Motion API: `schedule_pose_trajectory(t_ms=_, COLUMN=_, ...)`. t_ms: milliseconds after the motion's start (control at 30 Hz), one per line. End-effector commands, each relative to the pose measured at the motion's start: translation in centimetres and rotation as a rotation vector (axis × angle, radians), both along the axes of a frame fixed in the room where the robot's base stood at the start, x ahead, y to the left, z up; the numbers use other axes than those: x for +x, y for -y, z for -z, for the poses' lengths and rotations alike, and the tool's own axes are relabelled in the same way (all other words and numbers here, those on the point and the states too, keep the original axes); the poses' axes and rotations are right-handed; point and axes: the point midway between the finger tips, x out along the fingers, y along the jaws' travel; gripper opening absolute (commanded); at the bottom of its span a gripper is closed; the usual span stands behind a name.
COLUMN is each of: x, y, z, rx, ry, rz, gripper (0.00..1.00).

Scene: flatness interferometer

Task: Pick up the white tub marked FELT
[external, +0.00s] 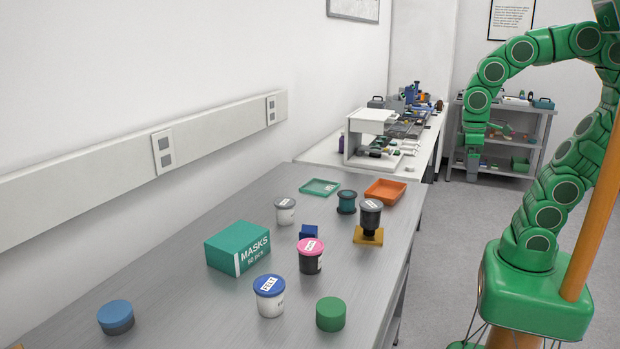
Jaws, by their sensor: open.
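The white tub marked FELT (270,303) stands upright near the front of the grey metal table. It has a blue lid with a white label that reads FELT. My gripper (472,172) hangs at the end of my green arm, to the right of the table and well apart from the tub. It points down over the floor side, in front of the grey shelf. It is small in this view, and I see nothing held in it.
Beside the tub stand a green MASKS box (238,248), a pink-lidded dark tub (311,257), a green round container (330,314) and a blue one (115,317). Farther back are another white tub (285,211), a black-topped piece on a yellow base (369,236) and an orange tray (385,191).

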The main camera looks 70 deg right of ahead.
Motion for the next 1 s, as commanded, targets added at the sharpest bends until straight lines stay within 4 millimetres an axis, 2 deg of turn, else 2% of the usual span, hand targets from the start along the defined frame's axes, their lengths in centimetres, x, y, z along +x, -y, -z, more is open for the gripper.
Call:
schedule_pose_trajectory(t_ms=267, x=5.8, y=-2.3, z=0.5, rx=0.02, ry=0.122, rz=-0.089, gripper=0.99)
schedule_pose_trajectory(t_ms=367, x=8.8, y=-3.9, z=0.8, rx=0.035, ry=0.187, rz=-0.136, gripper=0.99)
schedule_pose_trajectory(t_ms=467, x=12.5, y=-6.3, z=1.0, rx=0.058, ry=0.272, rz=-0.196, gripper=0.99)
schedule_pose_trajectory(t_ms=700, x=21.0, y=-14.0, z=1.4, rx=0.135, ry=0.489, rz=-0.336, gripper=0.99)
schedule_pose_trajectory(t_ms=867, x=25.6, y=-20.1, z=1.3, rx=0.202, ry=0.633, rz=-0.42, gripper=0.99)
schedule_pose_trajectory(t_ms=1000, x=28.8, y=-25.7, z=1.0, rx=0.267, ry=0.759, rz=-0.482, gripper=0.99)
